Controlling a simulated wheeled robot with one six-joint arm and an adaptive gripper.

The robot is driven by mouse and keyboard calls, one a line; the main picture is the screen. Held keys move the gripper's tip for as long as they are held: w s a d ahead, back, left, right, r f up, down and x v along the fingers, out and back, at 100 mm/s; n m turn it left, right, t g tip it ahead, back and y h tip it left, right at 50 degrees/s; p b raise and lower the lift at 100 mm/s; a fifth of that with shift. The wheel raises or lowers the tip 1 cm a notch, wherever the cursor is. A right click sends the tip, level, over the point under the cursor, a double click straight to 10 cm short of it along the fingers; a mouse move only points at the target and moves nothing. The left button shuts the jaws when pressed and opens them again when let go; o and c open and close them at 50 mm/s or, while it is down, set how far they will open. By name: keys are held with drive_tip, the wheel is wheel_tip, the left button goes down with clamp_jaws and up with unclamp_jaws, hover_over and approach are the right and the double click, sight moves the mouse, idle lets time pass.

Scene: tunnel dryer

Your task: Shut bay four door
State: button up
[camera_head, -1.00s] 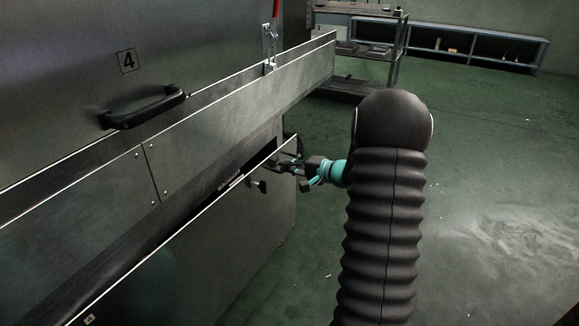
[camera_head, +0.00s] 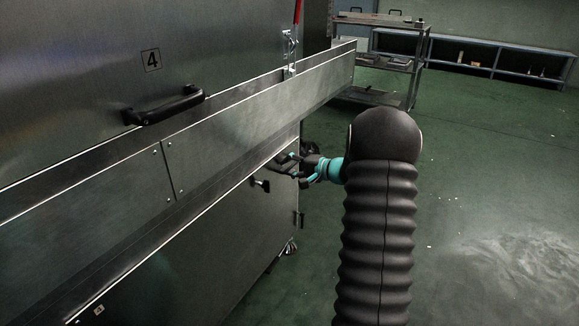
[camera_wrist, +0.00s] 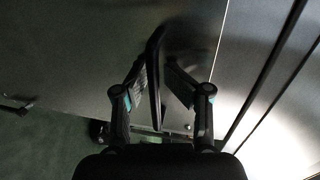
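My gripper (camera_head: 281,166) is at the door's upper right. In the wrist view, my gripper (camera_wrist: 157,78) is open with a dark bar handle (camera_wrist: 155,75) between its fingers, nearer the left finger, with a gap to the right one.
The steel ledge (camera_head: 230,115) juts out above my gripper. A red-handled lever (camera_head: 295,35) stands upright at its far end. A metal shelf cart (camera_head: 385,65) stands behind it, and a low blue shelf (camera_head: 480,65) by the back wall. The green floor to the right is clear.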

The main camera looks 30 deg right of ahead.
drive_tip(key=shift+s+f, duration=0.1)
drive_tip(key=shift+s+d, duration=0.2)
drive_tip(key=shift+d, duration=0.1)
drive_tip(key=v, duration=1.1)
drive_tip(key=shift+s, duration=0.1)
